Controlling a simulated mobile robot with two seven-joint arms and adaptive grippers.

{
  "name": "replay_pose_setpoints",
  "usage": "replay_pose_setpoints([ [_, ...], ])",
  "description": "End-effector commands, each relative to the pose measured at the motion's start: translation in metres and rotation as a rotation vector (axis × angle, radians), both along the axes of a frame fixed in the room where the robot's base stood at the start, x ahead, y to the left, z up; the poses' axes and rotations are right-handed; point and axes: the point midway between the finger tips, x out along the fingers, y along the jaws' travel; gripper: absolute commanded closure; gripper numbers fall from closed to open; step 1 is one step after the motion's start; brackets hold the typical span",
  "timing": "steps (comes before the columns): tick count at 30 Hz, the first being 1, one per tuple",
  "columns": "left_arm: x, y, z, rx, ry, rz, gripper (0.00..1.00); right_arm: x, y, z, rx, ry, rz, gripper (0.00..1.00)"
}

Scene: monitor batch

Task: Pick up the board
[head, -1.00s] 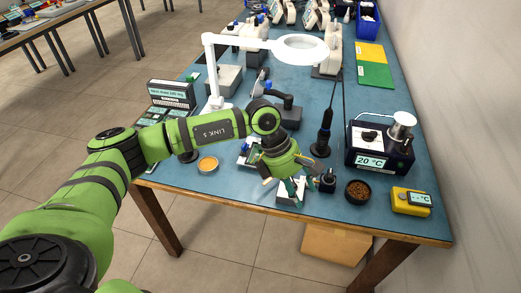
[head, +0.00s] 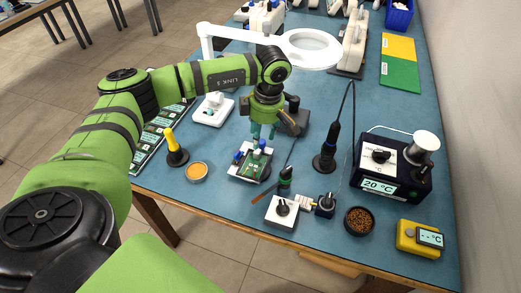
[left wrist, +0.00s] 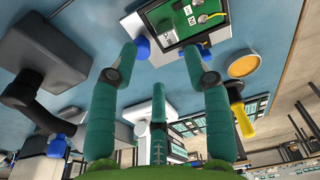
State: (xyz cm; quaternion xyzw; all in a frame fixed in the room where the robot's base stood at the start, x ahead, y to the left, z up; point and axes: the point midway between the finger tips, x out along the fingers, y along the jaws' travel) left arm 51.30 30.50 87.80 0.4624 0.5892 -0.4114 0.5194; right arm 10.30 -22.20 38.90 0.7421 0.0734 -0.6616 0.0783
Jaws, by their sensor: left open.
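The green board (head: 256,167) sits in a light holder with blue knobs (head: 238,156), near the front middle of the blue table. The board also shows at the top of the left wrist view (left wrist: 193,18), in its holder. My left gripper (head: 263,132) is just behind and above the board, its teal fingers pointing down. In the left wrist view the fingers (left wrist: 160,52) are spread, with nothing between them. The fingers and the board look apart. My right gripper is not in view.
A yellow-handled tool (head: 174,148) and an orange-filled dish (head: 197,171) stand left of the board. A black screwdriver-like tool (head: 328,148), a 20 °C station (head: 390,165) and a pellet bowl (head: 359,221) stand right. A magnifier lamp (head: 307,45) is behind.

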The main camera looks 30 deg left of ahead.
Motion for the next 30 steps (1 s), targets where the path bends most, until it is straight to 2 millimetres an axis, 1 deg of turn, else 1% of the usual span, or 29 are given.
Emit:
replay_pose_setpoints([
  [1,-0.001,0.0,-0.004,0.001,0.002,0.0,0.51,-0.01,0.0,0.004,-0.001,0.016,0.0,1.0],
  [3,-0.003,0.0,-0.012,0.001,0.003,-0.001,0.51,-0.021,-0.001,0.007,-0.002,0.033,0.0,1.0],
  [6,-0.008,-0.001,-0.026,0.0,0.004,0.0,0.51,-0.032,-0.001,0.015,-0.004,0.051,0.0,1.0],
  [8,-0.01,0.0,-0.036,0.001,0.003,0.0,0.51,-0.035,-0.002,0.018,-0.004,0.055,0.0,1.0],
  [10,-0.009,0.001,-0.046,0.0,0.002,0.001,0.51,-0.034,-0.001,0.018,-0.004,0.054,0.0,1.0],
  [13,-0.009,0.001,-0.054,-0.001,0.001,0.0,0.51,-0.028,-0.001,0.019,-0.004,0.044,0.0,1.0],
  [18,-0.008,0.001,-0.056,-0.001,-0.001,-0.001,0.51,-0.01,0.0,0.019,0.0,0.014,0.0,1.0],
  [20,-0.008,0.002,-0.056,-0.001,-0.001,-0.001,0.51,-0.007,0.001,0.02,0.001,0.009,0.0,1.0],
  [24,-0.008,0.002,-0.056,-0.001,-0.001,0.0,1.0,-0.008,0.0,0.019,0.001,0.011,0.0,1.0],
  [30,-0.009,0.002,-0.056,0.0,0.0,0.0,1.0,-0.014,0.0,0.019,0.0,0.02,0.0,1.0],
])
